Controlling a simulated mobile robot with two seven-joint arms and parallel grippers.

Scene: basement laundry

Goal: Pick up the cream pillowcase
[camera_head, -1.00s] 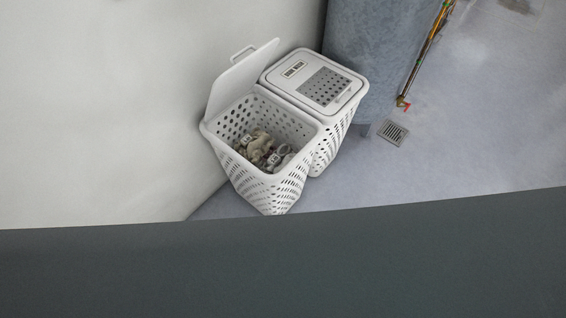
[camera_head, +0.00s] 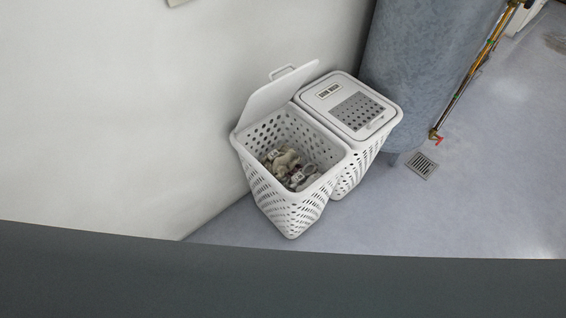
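A white perforated laundry hamper (camera_head: 262,184) stands open near the wall, its lid (camera_head: 272,100) raised and leaning back toward the wall. A small heap of cream and greyish crumpled cloth (camera_head: 287,160) lies at the bottom of it. I cannot tell which piece, if any, is the cream pillowcase. Neither of my grippers is in view.
A second white hamper with a shut lid (camera_head: 348,104) stands right beside the open one. Behind it is a large blue-grey tank (camera_head: 425,65) with pipes and a red valve (camera_head: 436,137). A floor drain (camera_head: 422,166) lies to the right. The grey floor (camera_head: 480,210) there is clear.

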